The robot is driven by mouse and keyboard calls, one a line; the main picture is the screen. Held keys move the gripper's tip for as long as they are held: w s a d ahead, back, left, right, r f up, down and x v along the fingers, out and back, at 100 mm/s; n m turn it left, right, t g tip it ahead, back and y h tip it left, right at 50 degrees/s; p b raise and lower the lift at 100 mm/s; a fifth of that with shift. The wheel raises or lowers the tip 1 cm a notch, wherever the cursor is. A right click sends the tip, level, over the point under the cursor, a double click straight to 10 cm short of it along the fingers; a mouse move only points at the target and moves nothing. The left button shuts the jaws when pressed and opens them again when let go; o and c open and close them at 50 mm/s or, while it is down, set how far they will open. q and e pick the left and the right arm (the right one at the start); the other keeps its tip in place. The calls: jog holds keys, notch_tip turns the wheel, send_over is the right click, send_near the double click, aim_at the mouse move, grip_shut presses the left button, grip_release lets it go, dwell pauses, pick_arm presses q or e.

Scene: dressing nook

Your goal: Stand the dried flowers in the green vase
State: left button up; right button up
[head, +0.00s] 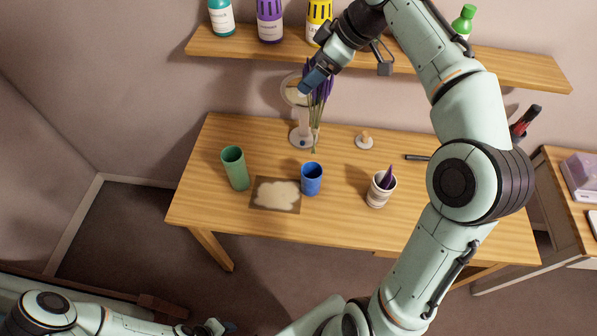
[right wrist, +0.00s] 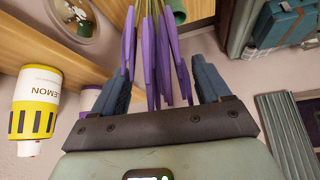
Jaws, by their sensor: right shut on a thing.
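The dried flowers (head: 316,112) have purple heads and thin green stems, and hang heads up, stems down above the back of the table. My right gripper (head: 316,80) is shut on them near the heads. In the right wrist view the purple heads (right wrist: 155,60) lie between the two fingers, with the stems pointing away. The green vase (head: 236,170) stands upright at the table's left, its mouth open, to the left of and below the flowers in the head view. My left gripper (head: 222,327) is low at the bottom edge, small and partly cut off; its jaws are unclear.
A blue cup (head: 311,180) and a patterned mat (head: 262,190) are right of the vase. A striped cup (head: 378,195) holds a purple item. A round mirror (head: 301,136) stands behind the stems. The wooden shelf (head: 240,45) with bottles is close to my right gripper.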

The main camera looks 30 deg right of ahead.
jog(key=shift+w+f, duration=0.1)
jog(key=shift+w, duration=0.1)
jog(key=f+b, duration=0.1)
jog(key=f, duration=0.6)
jog(key=f+b, duration=0.2)
jog(key=f, duration=0.5)
jog(key=shift+s+f, duration=0.2)
jog(key=shift+f, duration=0.05)
pick_arm(q)
jog(key=shift+s+f, duration=0.95)
jog(key=shift+f, duration=0.2)
jog(key=shift+s+f, duration=0.9)
jog(key=shift+f, duration=0.25)
pick_arm(e)
jog(key=shift+f, duration=2.55)
